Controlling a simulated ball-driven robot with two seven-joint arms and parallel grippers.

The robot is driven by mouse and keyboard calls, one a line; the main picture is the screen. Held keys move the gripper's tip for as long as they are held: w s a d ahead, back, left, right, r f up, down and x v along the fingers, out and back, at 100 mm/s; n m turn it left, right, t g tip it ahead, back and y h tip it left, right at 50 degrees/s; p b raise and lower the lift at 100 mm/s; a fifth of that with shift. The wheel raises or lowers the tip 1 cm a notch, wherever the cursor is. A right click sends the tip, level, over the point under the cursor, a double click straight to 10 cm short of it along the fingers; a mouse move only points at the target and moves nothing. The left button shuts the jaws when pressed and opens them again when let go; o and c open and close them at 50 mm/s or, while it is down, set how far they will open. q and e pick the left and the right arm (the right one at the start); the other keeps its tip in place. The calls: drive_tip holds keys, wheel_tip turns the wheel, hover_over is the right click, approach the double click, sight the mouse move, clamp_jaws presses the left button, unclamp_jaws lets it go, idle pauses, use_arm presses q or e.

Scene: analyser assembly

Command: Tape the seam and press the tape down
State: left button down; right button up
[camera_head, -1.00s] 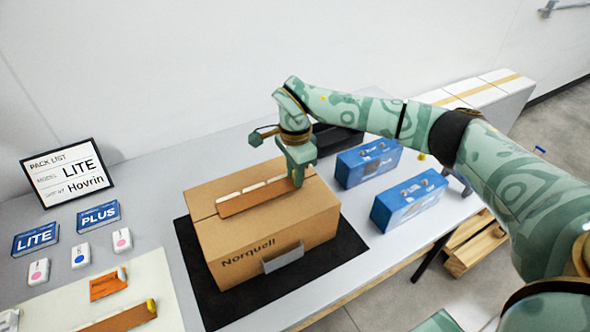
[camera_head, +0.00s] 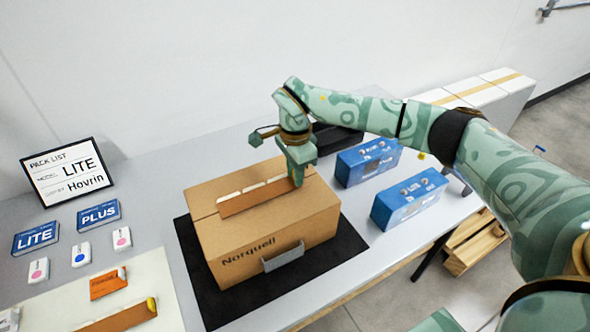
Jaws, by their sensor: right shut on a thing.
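A closed cardboard box (camera_head: 275,232) marked "Norquell" sits on a black mat (camera_head: 212,299). A brown strip with pale patches along its far edge (camera_head: 240,203), which looks like the tape, stands or lies along the seam on the box top. My right gripper (camera_head: 297,180) points down at the strip's right end and is shut on it. The arm hides the fingertips' exact contact, and I cannot tell whether the strip lies flat. My left gripper is not in view.
Two blue boxes (camera_head: 408,199) stand right of the mat. A pack list sign (camera_head: 69,172), LITE and PLUS cards (camera_head: 98,215) and small white devices are at the left. A pale board (camera_head: 155,272) at front left holds an orange piece (camera_head: 107,284) and a brown strip (camera_head: 120,320).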

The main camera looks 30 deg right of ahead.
drive_tip(key=o, duration=1)
wheel_tip(320, 180, up, 7)
drive_tip(key=p, duration=0.6)
